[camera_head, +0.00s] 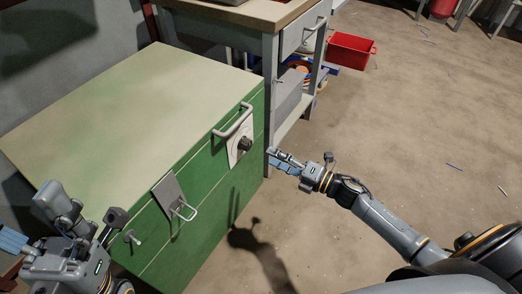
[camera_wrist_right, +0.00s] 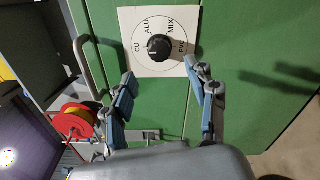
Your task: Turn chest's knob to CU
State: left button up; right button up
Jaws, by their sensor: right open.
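The green chest (camera_head: 215,177) has a white square dial plate (camera_head: 233,156) on its front, with a black knob (camera_head: 244,145). In the right wrist view the plate (camera_wrist_right: 132,22) reads CU, ALU, MIX and PVC around the knob (camera_wrist_right: 159,47); I cannot surely tell which label the knob points to. My right gripper (camera_head: 275,160) is open and empty, a short way off the chest front. In its wrist view the fingertips (camera_wrist_right: 160,73) are spread, with the knob ahead between them. My left gripper (camera_head: 32,222) is at the lower left, fingers apart and empty, near the chest's left end.
A grey handle (camera_head: 233,121) sits beside the dial plate, and a latch (camera_head: 173,197) is further left on the chest. A workbench (camera_head: 262,14) stands behind the chest. A red bin (camera_head: 350,51) is at its right. The floor to the right is mostly clear.

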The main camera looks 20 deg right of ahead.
jog(key=shift+v, duration=1.7)
